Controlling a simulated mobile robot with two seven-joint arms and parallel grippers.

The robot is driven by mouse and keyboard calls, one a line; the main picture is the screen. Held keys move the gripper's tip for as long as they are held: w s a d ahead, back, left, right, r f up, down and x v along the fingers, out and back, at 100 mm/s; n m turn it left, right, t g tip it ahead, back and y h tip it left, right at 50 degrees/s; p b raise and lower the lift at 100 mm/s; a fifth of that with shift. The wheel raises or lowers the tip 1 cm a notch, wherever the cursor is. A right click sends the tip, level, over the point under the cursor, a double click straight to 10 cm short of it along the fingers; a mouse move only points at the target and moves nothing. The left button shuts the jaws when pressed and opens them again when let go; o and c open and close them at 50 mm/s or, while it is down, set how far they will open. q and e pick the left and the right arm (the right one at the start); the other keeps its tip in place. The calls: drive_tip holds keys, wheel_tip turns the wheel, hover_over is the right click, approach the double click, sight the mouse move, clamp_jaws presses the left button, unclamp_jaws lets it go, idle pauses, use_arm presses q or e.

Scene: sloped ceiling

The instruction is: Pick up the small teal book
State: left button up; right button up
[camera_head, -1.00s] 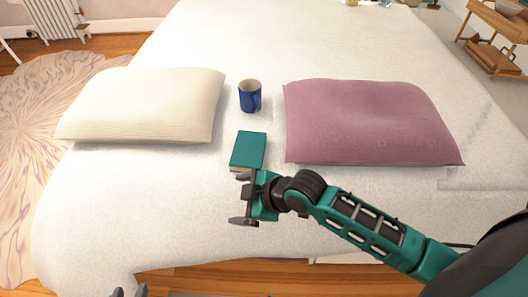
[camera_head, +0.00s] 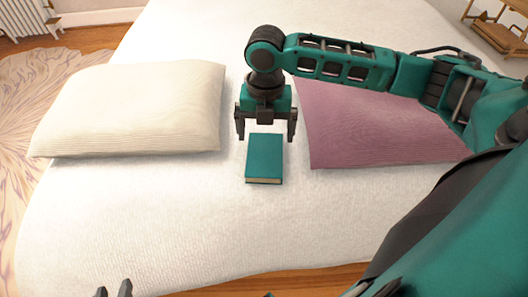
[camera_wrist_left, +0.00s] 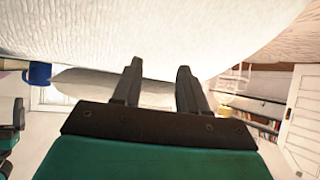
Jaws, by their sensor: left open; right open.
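The small teal book (camera_head: 264,157) lies flat on the white bed between the two pillows, its pale page edge facing me. My right gripper (camera_head: 266,137) is open and empty, pointing down at the far end of the book. Its two fingers show on either side of the book's far edge; I cannot tell their exact height. My left gripper (camera_head: 114,291) is open at the lower left edge of the head view, far from the book. Its spread, empty fingers also show in the left wrist view (camera_wrist_left: 159,68). The book is not visible there.
A cream pillow (camera_head: 135,105) lies left of the book. A mauve pillow (camera_head: 350,130) lies right, partly under my right arm. A blue object (camera_wrist_left: 39,73) shows in the left wrist view. The bed (camera_head: 150,210) is clear in front of the book.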

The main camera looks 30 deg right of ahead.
sight(265, 158)
wheel_tip(265, 158, down, 9)
drive_tip(key=shift+a+f+b, duration=0.1)
drive_tip(key=shift+f+b, duration=0.05)
drive_tip(key=shift+b, duration=0.95)
drive_tip(key=c, duration=0.8)
